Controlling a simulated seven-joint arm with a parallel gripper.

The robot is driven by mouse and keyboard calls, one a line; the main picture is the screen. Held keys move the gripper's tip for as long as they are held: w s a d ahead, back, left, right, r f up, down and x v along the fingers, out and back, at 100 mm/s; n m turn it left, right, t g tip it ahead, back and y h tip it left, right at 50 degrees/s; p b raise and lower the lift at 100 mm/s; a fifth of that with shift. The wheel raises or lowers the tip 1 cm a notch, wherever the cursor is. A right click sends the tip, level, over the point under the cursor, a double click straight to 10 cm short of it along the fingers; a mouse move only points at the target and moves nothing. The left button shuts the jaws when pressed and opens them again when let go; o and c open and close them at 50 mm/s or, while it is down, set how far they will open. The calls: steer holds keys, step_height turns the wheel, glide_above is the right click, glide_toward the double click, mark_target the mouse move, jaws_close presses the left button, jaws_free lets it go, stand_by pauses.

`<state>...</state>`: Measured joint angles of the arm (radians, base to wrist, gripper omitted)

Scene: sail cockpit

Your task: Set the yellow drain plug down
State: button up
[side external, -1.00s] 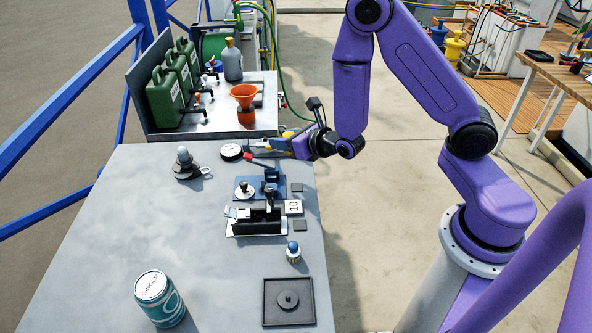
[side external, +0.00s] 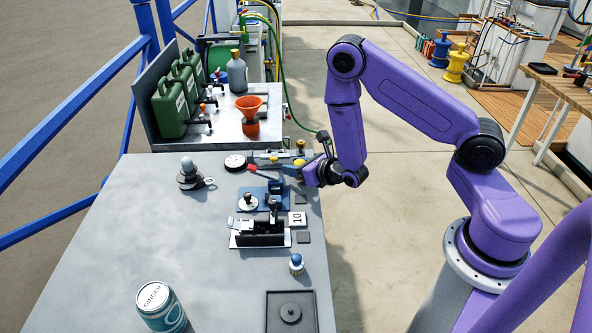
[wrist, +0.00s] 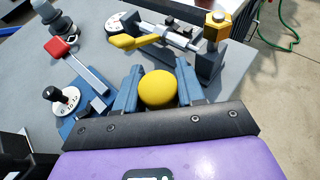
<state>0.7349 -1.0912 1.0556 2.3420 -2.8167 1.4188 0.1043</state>
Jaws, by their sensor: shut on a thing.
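The yellow drain plug (wrist: 158,88) shows as a round yellow top between the two blue fingers of my gripper (wrist: 158,86) in the wrist view. My gripper is shut on it. In the side view, my gripper (side external: 303,168) is low over the right edge of the grey table (side external: 120,215), with the yellow plug (side external: 299,164) at its fingers. The plug's underside is hidden, and I cannot tell whether it touches the table.
Just beyond is a metal fixture with a yellow lever (wrist: 130,42) and brass hex fitting (wrist: 216,25). A blue stand (side external: 272,204), a red-handled tool (side external: 254,169) and a black holder (side external: 262,238) are close by. A square black tray (side external: 275,322) lies nearer the front.

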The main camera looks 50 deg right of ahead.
steer(key=shift+f, duration=0.65)
steer(key=shift+f, duration=0.2)
steer(key=o, duration=1)
steer(key=shift+o, duration=0.2)
steer(key=shift+r, duration=0.15)
